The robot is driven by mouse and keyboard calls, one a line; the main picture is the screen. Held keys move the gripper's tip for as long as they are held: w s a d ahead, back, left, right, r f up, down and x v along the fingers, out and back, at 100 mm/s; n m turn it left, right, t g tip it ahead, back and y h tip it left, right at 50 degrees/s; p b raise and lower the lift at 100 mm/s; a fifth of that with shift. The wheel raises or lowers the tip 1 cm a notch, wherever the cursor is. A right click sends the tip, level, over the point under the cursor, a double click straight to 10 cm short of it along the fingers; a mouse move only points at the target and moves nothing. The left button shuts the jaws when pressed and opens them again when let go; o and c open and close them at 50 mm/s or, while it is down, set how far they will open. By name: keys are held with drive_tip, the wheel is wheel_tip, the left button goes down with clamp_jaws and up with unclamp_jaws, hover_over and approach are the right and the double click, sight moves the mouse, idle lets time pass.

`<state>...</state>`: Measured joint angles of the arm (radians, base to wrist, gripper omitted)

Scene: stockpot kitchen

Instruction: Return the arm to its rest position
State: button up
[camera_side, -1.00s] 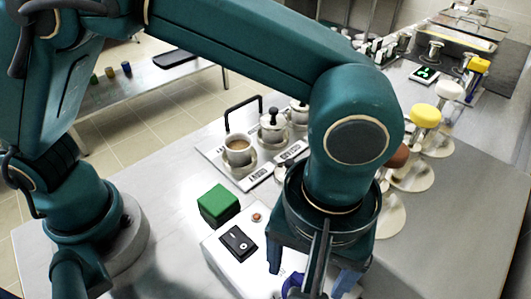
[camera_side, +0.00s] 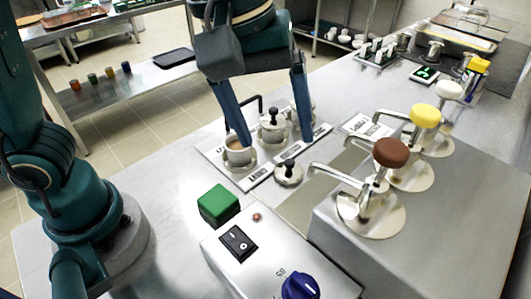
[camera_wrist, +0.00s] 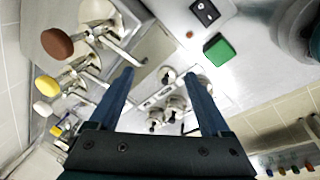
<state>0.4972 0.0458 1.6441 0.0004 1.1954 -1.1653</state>
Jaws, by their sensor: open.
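My gripper (camera_side: 275,138) is open, with its two blue fingers spread wide and nothing between them. In the side view the fingers hang in front of the white tray with the cups and lidded pots; whether they touch anything cannot be told there. In the wrist view my gripper (camera_wrist: 160,75) shows both fingers apart, with the tray items beyond them. A lidded pot (camera_side: 272,132) stands between the fingers in the picture.
A green block (camera_side: 218,204) lies beside a control box (camera_side: 215,255) with a black switch and blue knob (camera_side: 300,287). Pumps with brown (camera_side: 391,152), yellow (camera_side: 425,115) and white tops stand at the right. A side table (camera_side: 130,85) holds small coloured jars.

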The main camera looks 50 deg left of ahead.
drive_tip(key=s+a+f+m+t, duration=0.1)
drive_tip(key=s+a+f+m, duration=0.1)
drive_tip(key=a, duration=0.4)
drive_tip(key=s+a+f+m+t+y, duration=0.1)
drive_tip(key=s+a+m+t, duration=0.1)
drive_tip(key=s+a+m, duration=0.3)
drive_tip(key=shift+a+f+m, duration=0.3)
drive_tip(key=shift+a+f, duration=0.05)
drive_tip(key=shift+a, duration=0.65)
